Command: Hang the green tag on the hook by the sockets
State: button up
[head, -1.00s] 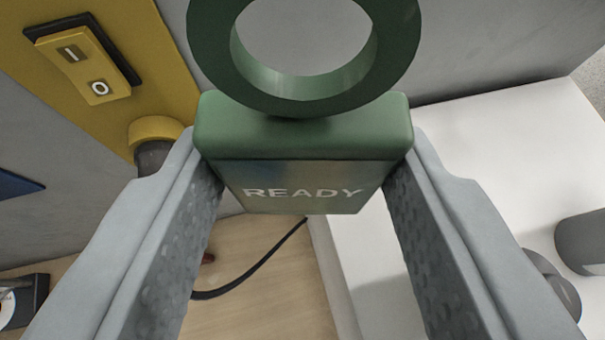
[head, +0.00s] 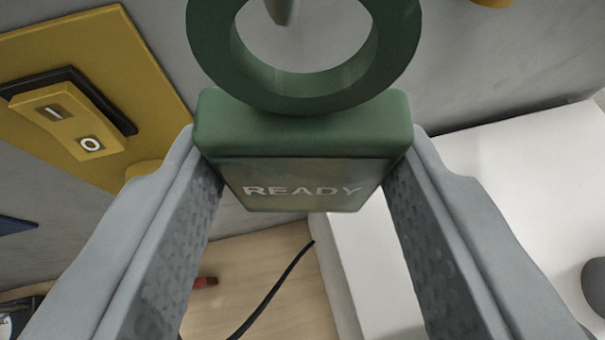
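The green tag (head: 302,140) has a thick ring at its top and the word READY on its face. My gripper (head: 303,180) is shut on the tag's block, one finger on each side. The ring stands upward in the picture, toward the grey wall. A grey tip (head: 281,10) shows through the ring's opening at the top edge; it may be the hook, but most of it is out of frame. I cannot tell whether it passes through the ring or lies behind it. No sockets can be made out for certain.
A yellow panel (head: 150,60) with a switch (head: 72,122) marked I and O is on the wall at left. A white block (head: 530,160) stands at right. A black cable (head: 275,292) and a small red thing (head: 205,282) lie on the wooden surface below.

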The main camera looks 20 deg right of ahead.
jog(key=shift+w+f, duration=0.15)
jog(key=shift+w, duration=1.95)
jog(key=shift+w+f, duration=0.5)
jog(key=shift+f, duration=0.15)
jog(key=o, duration=1.1)
jog(key=shift+c, duration=0.2)
jog(key=v, duration=1.7)
jog(key=shift+s, duration=0.15)
